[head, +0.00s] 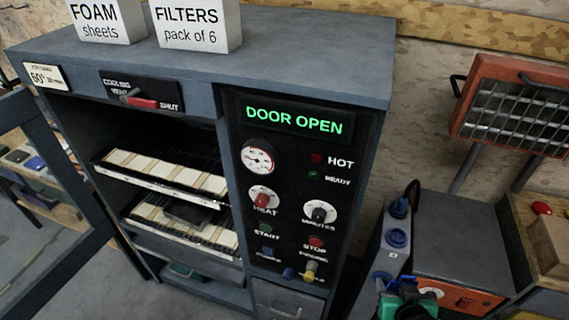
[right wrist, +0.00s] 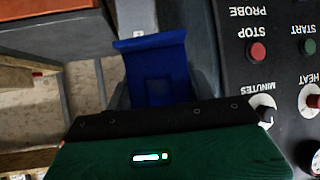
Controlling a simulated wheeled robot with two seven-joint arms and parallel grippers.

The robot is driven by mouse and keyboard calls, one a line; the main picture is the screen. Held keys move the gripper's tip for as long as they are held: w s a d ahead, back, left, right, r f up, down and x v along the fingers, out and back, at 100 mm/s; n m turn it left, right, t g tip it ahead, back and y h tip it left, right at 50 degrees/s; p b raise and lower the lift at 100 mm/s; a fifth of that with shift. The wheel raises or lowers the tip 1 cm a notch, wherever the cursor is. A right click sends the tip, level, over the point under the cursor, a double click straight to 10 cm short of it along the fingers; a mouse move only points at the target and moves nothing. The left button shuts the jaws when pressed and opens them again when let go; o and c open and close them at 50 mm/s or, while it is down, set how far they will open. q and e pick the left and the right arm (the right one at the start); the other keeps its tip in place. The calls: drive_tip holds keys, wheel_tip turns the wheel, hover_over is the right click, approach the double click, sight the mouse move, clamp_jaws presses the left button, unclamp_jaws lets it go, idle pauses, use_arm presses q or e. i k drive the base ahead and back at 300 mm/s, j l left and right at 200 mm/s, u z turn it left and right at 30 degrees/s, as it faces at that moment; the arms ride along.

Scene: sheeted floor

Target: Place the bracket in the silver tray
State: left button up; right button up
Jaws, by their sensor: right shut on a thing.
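My right gripper (right wrist: 155,98) is shut on a blue bracket (right wrist: 153,68), which has a wider lip at its far end. In the head view the green body of this gripper (head: 408,302) is at the bottom right, in front of the grey box; the bracket is hard to make out there. Two pale metal-edged trays, the upper tray (head: 160,184) and the lower tray (head: 188,240), sit inside the open oven, carrying cream slabs. A dark flat piece (head: 185,212) lies on the lower one. I cannot tell which is the silver tray. My left gripper is not in view.
The oven (head: 300,55) has its door (head: 60,255) swung open at the left; its display reads DOOR OPEN. The control panel (head: 290,190) is right of the opening. A socket box (head: 385,250) and an orange-framed heater (head: 515,105) stand farther right.

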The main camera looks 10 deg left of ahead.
sight(193, 211)
drive_tip(key=j+u, duration=0.1)
drive_tip(key=j, duration=0.3)
drive_tip(key=i+j+u, duration=0.15)
drive_tip(key=j, duration=0.3)
drive_tip(key=j+u, duration=0.1)
drive_tip(key=j, duration=0.3)
drive_tip(key=i+j+u, duration=0.1)
drive_tip(key=j, duration=0.3)
drive_tip(key=i+j+u, duration=0.15)
drive_tip(key=j, duration=0.25)
drive_tip(key=i+j, duration=0.7)
drive_tip(key=j+u, duration=0.05)
drive_tip(key=j, duration=0.05)
